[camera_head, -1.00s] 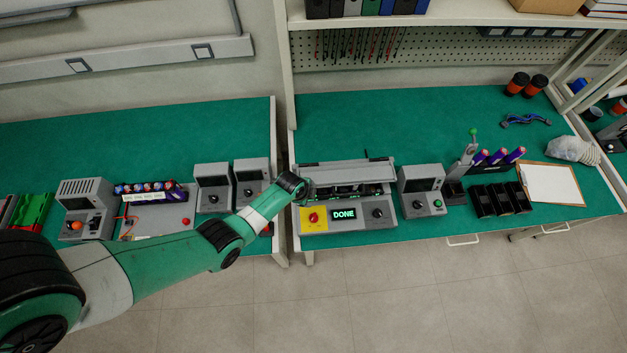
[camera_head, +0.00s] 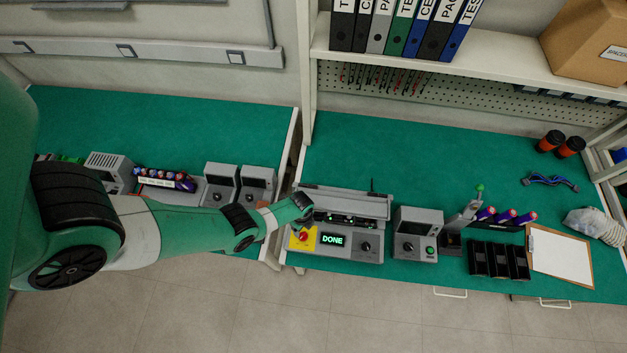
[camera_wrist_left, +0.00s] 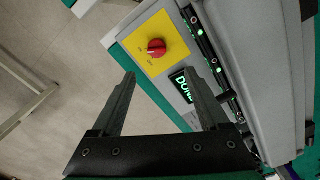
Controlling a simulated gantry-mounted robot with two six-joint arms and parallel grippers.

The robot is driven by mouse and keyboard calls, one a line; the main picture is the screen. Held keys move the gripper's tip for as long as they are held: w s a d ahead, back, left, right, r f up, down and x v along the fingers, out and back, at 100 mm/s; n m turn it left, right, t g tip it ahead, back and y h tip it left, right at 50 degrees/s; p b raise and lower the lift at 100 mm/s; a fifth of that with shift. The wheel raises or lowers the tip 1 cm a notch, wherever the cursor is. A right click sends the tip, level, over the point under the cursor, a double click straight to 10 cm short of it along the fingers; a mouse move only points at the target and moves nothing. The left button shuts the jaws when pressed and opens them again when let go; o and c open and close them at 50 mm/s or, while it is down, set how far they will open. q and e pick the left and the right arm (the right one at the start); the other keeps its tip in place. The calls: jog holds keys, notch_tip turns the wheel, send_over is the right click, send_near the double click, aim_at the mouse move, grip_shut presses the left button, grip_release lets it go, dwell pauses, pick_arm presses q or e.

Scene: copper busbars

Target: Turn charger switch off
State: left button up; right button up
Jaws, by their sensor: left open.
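The charger (camera_head: 368,258) is a grey box at the front of the right bench, with a green-lit "DONE" display (camera_head: 332,240). A red rotary knob (camera_head: 303,237) sits on a yellow plate at its left end; a black knob (camera_head: 365,247) is at the right. In the left wrist view the red knob (camera_wrist_left: 157,48) is just beyond my left gripper (camera_wrist_left: 158,72). Its two fingers are apart and empty, with the knob between their lines and not visibly touched. In the head view my left wrist hangs over the charger's left end. My right gripper is not in view.
A grey box with a green button (camera_head: 417,240) stands right of the charger, then a lever press (camera_head: 460,220), black bins (camera_head: 498,262) and a clipboard (camera_head: 560,257). Two grey units (camera_head: 238,185) stand to the left. The green bench behind the charger is clear.

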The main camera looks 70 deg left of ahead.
aim_at(303, 235)
pick_arm(q)
jog(key=f+b, duration=0.3)
jog(key=f, duration=0.1)
jog(key=f+b, duration=0.7)
jog(key=f, duration=0.1)
jog(key=shift+s+b, duration=0.3)
jog(key=shift+s, duration=0.05)
jog(key=shift+r, duration=0.1)
grip_shut()
